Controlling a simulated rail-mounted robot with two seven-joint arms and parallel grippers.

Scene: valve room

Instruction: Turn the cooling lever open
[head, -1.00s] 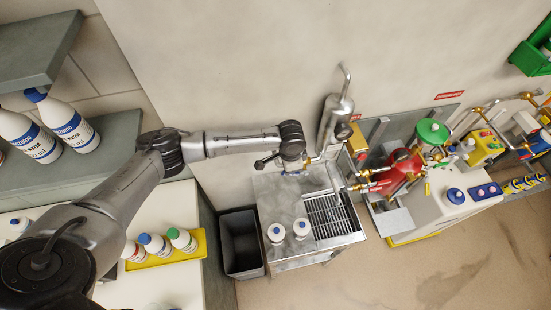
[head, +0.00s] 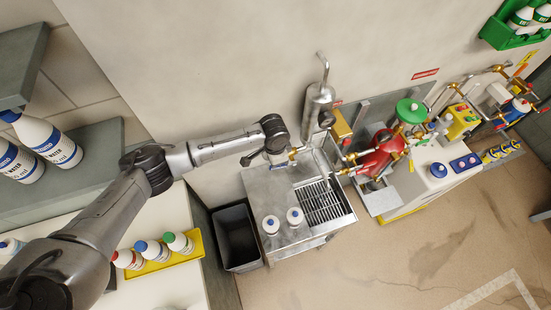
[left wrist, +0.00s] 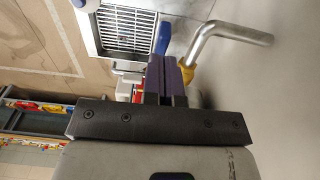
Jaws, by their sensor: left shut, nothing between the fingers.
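A small brass valve (head: 292,157) with a blue lever is on the wall pipe at the back edge of the metal sink table. The blue lever (left wrist: 163,38) shows in the left wrist view just beyond my fingertips, over the drain grate, with yellow brass (left wrist: 187,72) beside the fingers. My left gripper (left wrist: 163,60) is shut and empty, its dark fingers pressed together. It is close to the lever; whether it touches is unclear. In the head view my wrist hides the fingers and part of the lever. My right gripper is in neither view.
The sink table (head: 262,188) carries two white bottles with blue caps (head: 271,224). A tall grey metal vessel (head: 318,105) stands behind it. A red pump (head: 381,150) with brass valves and a green wheel (head: 410,111) is to the right. A dark bin (head: 235,237) stands left.

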